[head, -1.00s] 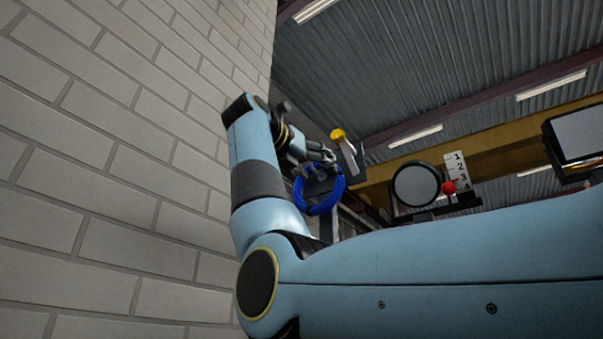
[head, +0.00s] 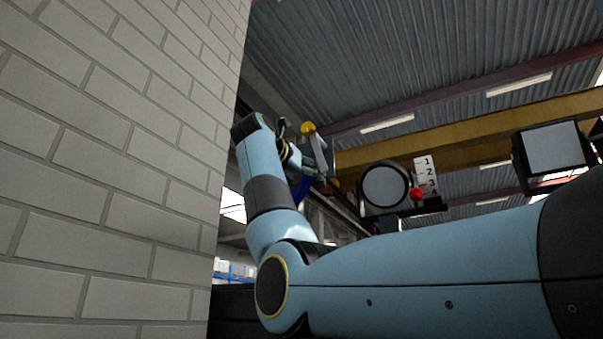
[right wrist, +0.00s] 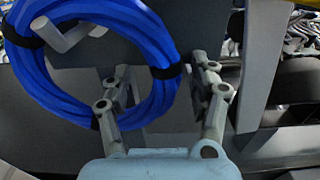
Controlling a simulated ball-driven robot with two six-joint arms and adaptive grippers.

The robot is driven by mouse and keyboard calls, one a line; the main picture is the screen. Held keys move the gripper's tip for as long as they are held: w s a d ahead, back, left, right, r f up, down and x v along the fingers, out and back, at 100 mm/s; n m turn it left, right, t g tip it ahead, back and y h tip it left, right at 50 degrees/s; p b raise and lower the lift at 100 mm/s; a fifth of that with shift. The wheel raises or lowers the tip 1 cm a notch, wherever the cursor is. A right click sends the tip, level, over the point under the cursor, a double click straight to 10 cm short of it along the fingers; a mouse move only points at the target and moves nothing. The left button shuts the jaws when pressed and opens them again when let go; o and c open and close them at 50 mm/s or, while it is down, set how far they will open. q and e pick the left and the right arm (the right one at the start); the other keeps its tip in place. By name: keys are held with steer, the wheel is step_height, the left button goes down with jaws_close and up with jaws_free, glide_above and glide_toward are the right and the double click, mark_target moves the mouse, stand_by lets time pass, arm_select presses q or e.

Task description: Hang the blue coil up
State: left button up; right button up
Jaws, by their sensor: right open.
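The blue coil (right wrist: 165,40) is a thick ring of hose or cable with black ties. In the right wrist view it loops around a light grey peg (right wrist: 70,35) on a dark plate. My right gripper (right wrist: 160,68) is open, with one finger over the inside of the ring and the other beyond its outer right side. The ring's right part lies between the fingers. In the head view only a strip of the coil (head: 302,190) shows; my right gripper (head: 316,173) and arm hide the rest. My left gripper is not in view.
A yellow knob (head: 308,128) stands close to my right gripper. A round framed disc (head: 385,187), a red ball (head: 417,194) and a numbered white plate (head: 426,172) are to the right. A brick wall (head: 110,170) fills the left side.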

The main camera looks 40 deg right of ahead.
steer(key=shift+c, duration=0.3)
jaws_close()
stand_by(0.3)
steer(key=shift+a+r, duration=0.1)
stand_by(0.4)
